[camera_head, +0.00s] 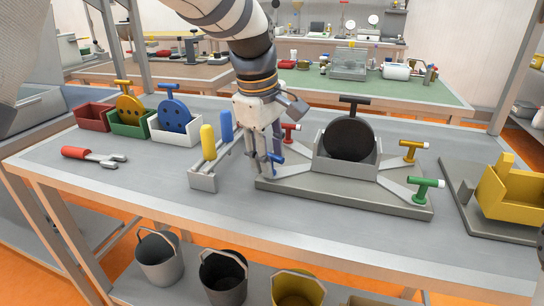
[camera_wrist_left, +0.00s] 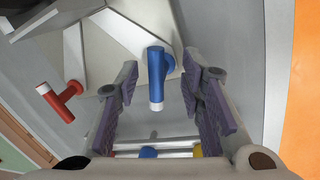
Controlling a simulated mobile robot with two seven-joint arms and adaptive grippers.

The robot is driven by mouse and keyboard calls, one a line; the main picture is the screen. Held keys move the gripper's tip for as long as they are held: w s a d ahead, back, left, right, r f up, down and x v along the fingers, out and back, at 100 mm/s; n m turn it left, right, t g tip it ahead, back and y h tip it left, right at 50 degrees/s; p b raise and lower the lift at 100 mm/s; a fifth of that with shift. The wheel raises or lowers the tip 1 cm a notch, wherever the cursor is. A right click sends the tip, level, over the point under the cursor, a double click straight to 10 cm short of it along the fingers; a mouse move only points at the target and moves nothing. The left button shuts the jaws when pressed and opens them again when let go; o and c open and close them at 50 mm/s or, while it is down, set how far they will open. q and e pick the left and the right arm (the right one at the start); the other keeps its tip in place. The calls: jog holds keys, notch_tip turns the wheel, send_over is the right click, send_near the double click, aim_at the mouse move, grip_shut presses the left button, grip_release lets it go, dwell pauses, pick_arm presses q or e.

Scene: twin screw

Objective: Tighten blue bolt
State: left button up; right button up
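The blue bolt (camera_head: 277,158) has a T-shaped handle and sits at the left side of the grey fixture base (camera_head: 340,195). In the left wrist view the blue bolt (camera_wrist_left: 156,78) appears between my two fingers, with a gap on each side. My left gripper (camera_head: 264,158) is open and points down at the bolt, partly hiding it in the head view. The open left gripper also shows in the wrist view (camera_wrist_left: 160,82). I cannot tell whether the fingers are level with the handle. My right gripper is not in view.
Red (camera_head: 291,129), yellow (camera_head: 410,149) and green (camera_head: 424,187) bolts surround a black disc (camera_head: 348,139) in the fixture. A stand with yellow (camera_head: 208,142) and blue (camera_head: 226,125) handles is close left of my gripper. A red-handled tool (camera_head: 90,155) lies left.

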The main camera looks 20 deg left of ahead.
pick_arm(q)
jog(key=shift+w+f, duration=0.1)
jog(key=shift+f, duration=0.35)
grip_shut()
